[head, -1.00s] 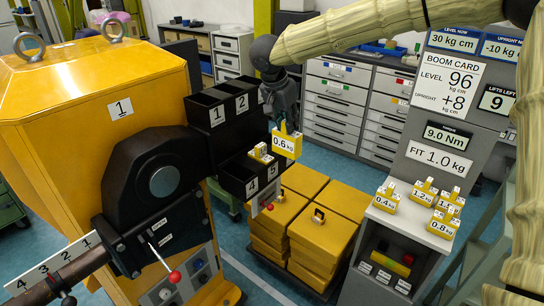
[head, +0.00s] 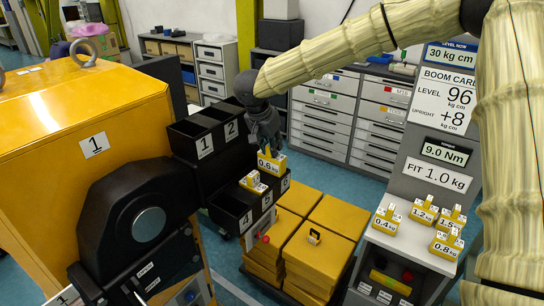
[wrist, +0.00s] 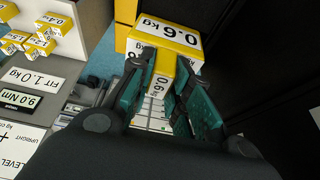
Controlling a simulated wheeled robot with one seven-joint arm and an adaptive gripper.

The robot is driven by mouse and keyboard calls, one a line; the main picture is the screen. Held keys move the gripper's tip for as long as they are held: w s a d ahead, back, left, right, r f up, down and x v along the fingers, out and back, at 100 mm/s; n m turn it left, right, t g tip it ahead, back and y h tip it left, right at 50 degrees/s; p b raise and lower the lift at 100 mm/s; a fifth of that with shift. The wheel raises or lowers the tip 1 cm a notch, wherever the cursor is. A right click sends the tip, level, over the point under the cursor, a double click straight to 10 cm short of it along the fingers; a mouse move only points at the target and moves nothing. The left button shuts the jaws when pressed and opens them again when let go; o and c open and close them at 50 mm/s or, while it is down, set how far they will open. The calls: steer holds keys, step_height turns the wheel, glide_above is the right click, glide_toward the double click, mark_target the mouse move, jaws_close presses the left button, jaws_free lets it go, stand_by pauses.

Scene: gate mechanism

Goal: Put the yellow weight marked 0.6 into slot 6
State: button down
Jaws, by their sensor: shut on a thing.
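The yellow weight marked 0.6 kg (head: 271,167) hangs upright from my gripper (head: 268,147). In the wrist view the same weight (wrist: 185,38) has its handle between the two teal fingers (wrist: 158,88), which are shut on it. Slot 6 (head: 286,183) is the right-hand compartment of the lower black tray row. In the head view the weight appears over the back of that row, near slot 6, and covers much of its opening. I cannot tell its exact height above the slot.
Another yellow weight (head: 254,184) sits in the lower row, around slot 5. The upper black trays (head: 203,146) stand close behind, to the left. Several yellow weights (head: 424,212) stand on the grey console at right.

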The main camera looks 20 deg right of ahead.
steer(key=f, duration=0.1)
steer(key=w+f, duration=0.2)
steer(key=shift+w+d+f, duration=0.15)
steer(key=shift+w+d, duration=0.05)
steer(key=shift+d, duration=0.1)
steer(key=shift+s+f+p, duration=0.6)
steer(key=shift+f+p, duration=0.1)
steer(key=shift+f, duration=0.1)
steer(key=shift+w+f, duration=0.35)
steer(key=shift+f, duration=0.05)
steer(key=c, duration=1.7)
jaws_free()
steer(key=o, duration=0.4)
steer(key=shift+s+r, duration=0.1)
steer(key=shift+s, duration=0.1)
steer(key=shift+w, duration=0.1)
steer(key=b+v, duration=0.3)
steer(key=v, duration=0.9)
steer(key=shift+w, duration=0.1)
